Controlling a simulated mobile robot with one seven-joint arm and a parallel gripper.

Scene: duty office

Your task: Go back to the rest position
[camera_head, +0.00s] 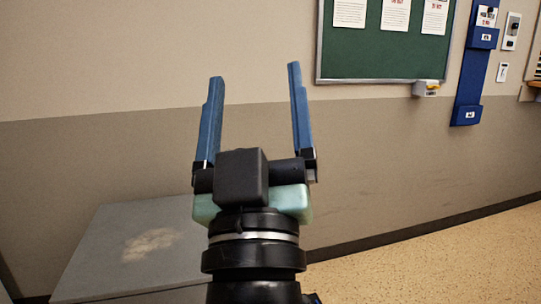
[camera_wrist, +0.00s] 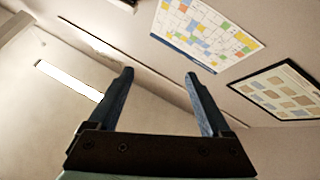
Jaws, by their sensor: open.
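My gripper (camera_head: 254,72) is raised in the middle of the head view, with its two blue fingers pointing up and spread wide apart. Nothing is between the fingers, and the wall shows through the gap. The wrist view also shows my gripper (camera_wrist: 160,74) open and empty, with the ceiling and upper wall beyond it. My arm rises from the bottom of the head view and hides part of the wall and floor behind it.
A grey flat-topped surface (camera_head: 95,255) with a pale worn patch stands at lower left. A green board (camera_head: 375,55) and a blue wall strip (camera_head: 470,75) hang on the wall. Speckled floor (camera_head: 450,255) is clear at right. The wrist view shows a coloured chart (camera_wrist: 208,35) and framed board (camera_wrist: 282,90).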

